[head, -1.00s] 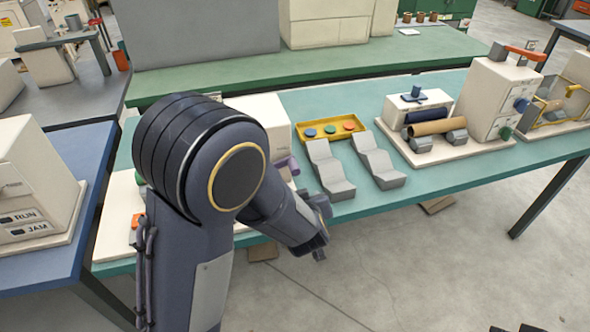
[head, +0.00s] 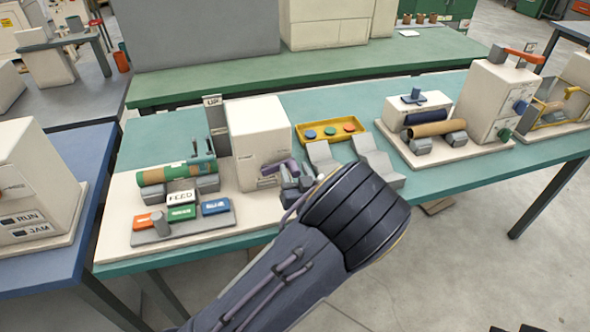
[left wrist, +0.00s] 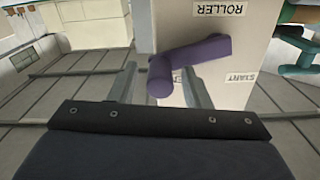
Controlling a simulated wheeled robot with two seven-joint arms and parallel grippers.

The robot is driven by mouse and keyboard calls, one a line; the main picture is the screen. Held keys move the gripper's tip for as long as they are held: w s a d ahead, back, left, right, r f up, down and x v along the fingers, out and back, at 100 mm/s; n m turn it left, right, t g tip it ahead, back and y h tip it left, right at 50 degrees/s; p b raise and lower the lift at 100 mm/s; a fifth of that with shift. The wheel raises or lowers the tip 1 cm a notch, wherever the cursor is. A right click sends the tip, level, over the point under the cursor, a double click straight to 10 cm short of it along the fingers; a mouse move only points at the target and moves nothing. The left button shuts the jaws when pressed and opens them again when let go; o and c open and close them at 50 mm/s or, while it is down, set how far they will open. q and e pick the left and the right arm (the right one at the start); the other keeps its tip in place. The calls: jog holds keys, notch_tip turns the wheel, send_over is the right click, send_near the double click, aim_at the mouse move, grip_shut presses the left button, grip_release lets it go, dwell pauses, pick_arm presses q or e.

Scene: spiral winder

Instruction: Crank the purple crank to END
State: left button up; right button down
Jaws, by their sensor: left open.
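The purple crank (head: 275,166) sticks out from the front right of the cream machine box (head: 258,130). In the left wrist view the crank (left wrist: 205,52) has an arm slanting up to the right from a round grip, against a cream face with upside-down START and ROLLER labels. My left gripper (head: 297,182) is beside the crank, partly hidden by my own arm. In the left wrist view the open fingers (left wrist: 159,72) stand on either side of the round grip, with visible gaps. No END mark is readable.
A green and brown roll (head: 176,172) and several coloured buttons (head: 182,212) share the machine's base. A yellow tray (head: 330,140) with coloured discs and grey stepped blocks (head: 378,160) stand to the right. Another roller machine (head: 492,100) is farther right.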

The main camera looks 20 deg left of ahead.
pick_arm(q)
jog(key=shift+w+a, duration=0.15)
jog(key=shift+w, duration=0.05)
jog(key=shift+c, duration=0.2)
grip_shut()
